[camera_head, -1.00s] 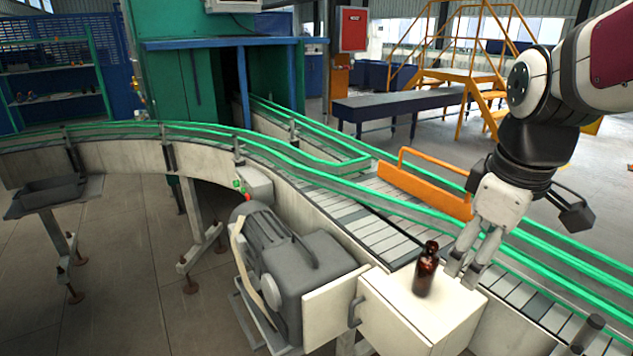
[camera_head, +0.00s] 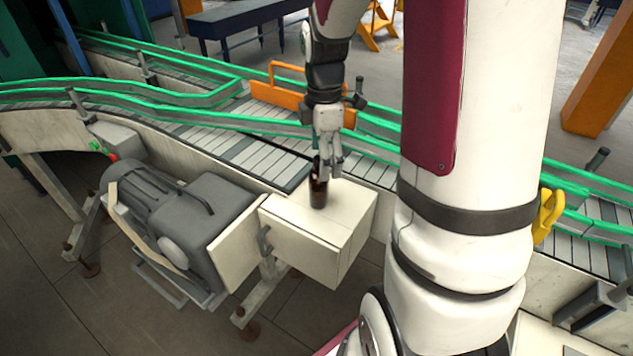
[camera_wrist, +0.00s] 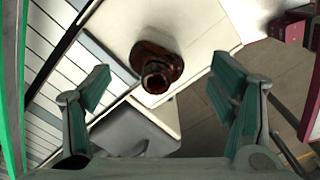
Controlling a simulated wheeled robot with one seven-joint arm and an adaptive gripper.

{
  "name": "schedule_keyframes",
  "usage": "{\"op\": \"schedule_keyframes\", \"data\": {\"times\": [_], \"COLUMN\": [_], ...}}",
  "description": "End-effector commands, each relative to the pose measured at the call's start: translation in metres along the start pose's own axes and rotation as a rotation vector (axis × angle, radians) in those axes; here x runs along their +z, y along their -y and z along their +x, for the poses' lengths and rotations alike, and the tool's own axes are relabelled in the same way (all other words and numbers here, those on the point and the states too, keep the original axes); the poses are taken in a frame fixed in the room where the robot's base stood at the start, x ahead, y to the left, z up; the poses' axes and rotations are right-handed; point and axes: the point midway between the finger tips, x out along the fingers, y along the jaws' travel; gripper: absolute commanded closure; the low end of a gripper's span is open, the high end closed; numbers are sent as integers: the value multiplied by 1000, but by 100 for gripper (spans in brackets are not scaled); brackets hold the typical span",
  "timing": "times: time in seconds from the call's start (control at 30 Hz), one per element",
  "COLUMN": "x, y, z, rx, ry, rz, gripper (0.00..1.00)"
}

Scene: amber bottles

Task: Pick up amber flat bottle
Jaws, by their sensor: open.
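The amber flat bottle (camera_head: 318,184) stands upright on top of a cream box (camera_head: 300,222) beside the conveyor. My gripper (camera_head: 328,170) is open and close to the bottle, partly overlapping its upper part in the head view. In the wrist view the bottle (camera_wrist: 156,66) shows from above, its round mouth facing the camera. It lies ahead of and between the two spread fingers of my gripper (camera_wrist: 158,90), with space on both sides. Whether a finger touches the bottle cannot be told from the head view.
The conveyor (camera_head: 252,157) with green rails (camera_head: 200,122) runs behind the box. An orange guard (camera_head: 277,98) stands on it near my gripper. A grey motor (camera_head: 165,215) is left of the box. The box top around the bottle is bare.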

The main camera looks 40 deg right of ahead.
Motion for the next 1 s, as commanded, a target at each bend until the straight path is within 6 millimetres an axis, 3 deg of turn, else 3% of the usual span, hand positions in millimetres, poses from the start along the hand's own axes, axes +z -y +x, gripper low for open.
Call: {"op": "schedule_keyframes", "data": {"times": [0.27, 0.6, 0.87, 1.0], "x": [-2, -8, -8, -8], "y": [0, -3, -4, -4], "z": [20, 62, 65, 65], "rx": [-2, -1, 0, 1], "ry": [0, 0, 1, 1], "rz": [-1, 0, 1, 1], "gripper": [22, 22, 22, 50]}}
